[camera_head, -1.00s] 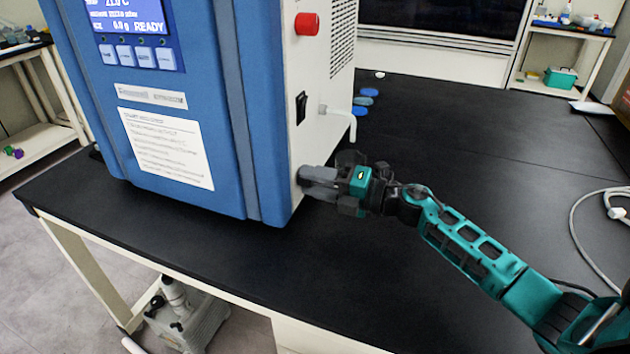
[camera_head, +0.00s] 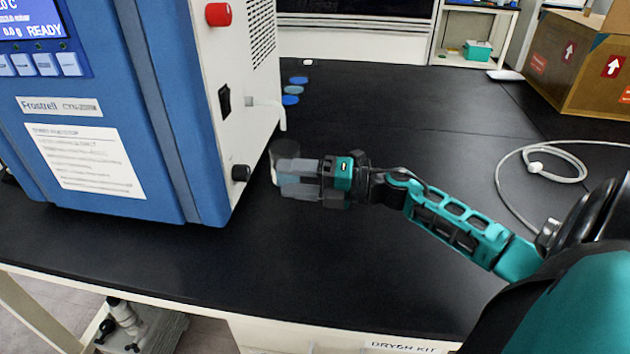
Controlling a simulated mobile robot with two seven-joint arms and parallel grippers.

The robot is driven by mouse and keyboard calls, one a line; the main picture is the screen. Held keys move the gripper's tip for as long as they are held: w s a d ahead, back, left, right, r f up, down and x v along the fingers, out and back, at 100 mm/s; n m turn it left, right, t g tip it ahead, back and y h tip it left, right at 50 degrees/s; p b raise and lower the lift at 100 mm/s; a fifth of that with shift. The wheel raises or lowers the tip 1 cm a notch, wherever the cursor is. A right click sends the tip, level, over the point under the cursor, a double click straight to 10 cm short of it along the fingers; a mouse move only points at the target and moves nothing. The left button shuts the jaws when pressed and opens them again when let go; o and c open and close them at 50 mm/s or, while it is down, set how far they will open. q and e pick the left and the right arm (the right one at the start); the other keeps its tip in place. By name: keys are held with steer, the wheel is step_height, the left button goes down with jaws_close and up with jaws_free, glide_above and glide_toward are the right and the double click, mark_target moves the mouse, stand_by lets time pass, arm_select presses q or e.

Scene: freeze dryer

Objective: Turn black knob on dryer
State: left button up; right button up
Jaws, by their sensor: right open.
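The blue and white freeze dryer (camera_head: 165,110) stands at the left of the bench. Its black knob (camera_head: 241,173) sits low on the white side panel, near the front edge, and is in plain view. My right gripper (camera_head: 284,176) is open, to the right of the knob and apart from it, with its grey fingers pointing left toward the panel. Nothing shows between the fingers. I cannot tell the knob's turn angle. My left gripper is not in view.
A red button (camera_head: 218,14) and black switch (camera_head: 224,100) are on the panel. A white cable (camera_head: 510,175) and cardboard box (camera_head: 575,70) are at right. The bench middle is clear.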

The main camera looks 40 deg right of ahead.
steer(key=shift+v, duration=2.2)
steer(key=shift+a, duration=0.1)
